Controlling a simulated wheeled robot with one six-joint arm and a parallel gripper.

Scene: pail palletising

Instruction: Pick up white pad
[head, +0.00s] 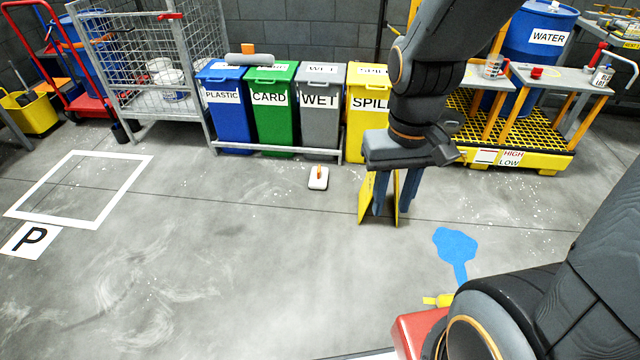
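The white pad (318,183) lies flat on the grey floor left of the picture's middle, in front of the bins. It has an upright orange handle on top. My gripper (395,193) hangs down to the right of the pad, well apart from it. Its two blue-grey fingers are spread with a gap between them. A yellow folding floor sign (364,203) shows around and between the fingers; I cannot tell whether they touch it.
Blue (228,118), green (273,125), grey (319,125) and yellow (362,140) bins stand behind a low rail. A blue spill (456,245) lies on the floor at right. A yellow spill pallet (540,150) stands at the back right. The floor at left and front is clear.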

